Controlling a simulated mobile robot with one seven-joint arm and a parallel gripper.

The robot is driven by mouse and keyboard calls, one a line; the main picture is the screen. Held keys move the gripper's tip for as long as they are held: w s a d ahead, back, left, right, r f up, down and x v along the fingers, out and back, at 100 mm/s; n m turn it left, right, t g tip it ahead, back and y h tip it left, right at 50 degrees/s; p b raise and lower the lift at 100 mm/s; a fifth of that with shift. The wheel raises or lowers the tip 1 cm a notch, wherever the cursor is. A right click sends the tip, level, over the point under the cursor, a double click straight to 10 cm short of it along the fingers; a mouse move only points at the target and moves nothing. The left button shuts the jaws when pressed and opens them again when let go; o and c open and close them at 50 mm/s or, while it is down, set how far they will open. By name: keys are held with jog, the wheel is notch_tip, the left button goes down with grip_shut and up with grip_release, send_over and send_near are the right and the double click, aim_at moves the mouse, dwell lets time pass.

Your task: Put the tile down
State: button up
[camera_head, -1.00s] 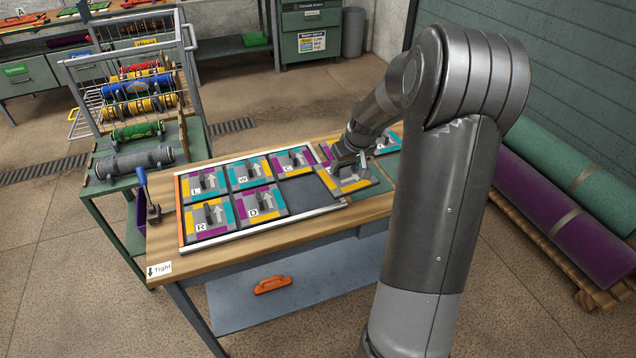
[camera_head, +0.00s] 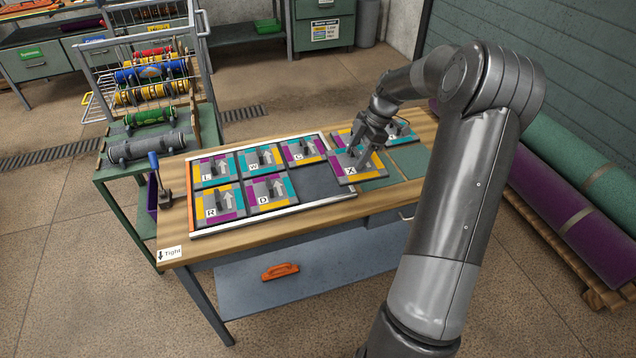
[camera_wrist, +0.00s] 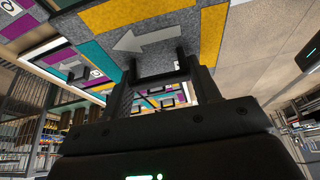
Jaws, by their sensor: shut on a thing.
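My gripper (camera_head: 362,148) is shut on the upright black handle of the tile marked X (camera_head: 350,178), which has a grey middle, a pale arrow and coloured edges. The tile is over the tray's right end and the green mat; I cannot tell whether it touches them. In the wrist view the tile (camera_wrist: 210,35) fills the top, with the handle between my fingers (camera_wrist: 160,85). The white-edged tray (camera_head: 262,222) holds several similar tiles in two rows. The front row's right place (camera_head: 318,183) is dark and bare.
More tiles (camera_head: 402,131) lie behind the held one on the right. Bare green mat (camera_head: 410,158) shows beside it. A clamp with a blue handle (camera_head: 156,172) stands at the bench's left end. A cart with rollers (camera_head: 150,148) is to the left, rolled rugs (camera_head: 570,200) to the right.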

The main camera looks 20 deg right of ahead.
jog(key=shift+n, duration=0.3)
jog(key=w+a+f, duration=0.2)
jog(key=a, duration=0.1)
jog(key=w+a+f, duration=0.2)
jog(key=w+a, duration=0.1)
jog(key=w+a+f, duration=0.2)
jog(key=shift+w+a+f, duration=0.2)
jog(key=shift+a+f, duration=0.2)
jog(key=shift+f, duration=2.05)
jog(key=o, duration=1.2)
jog(key=shift+f, duration=0.1)
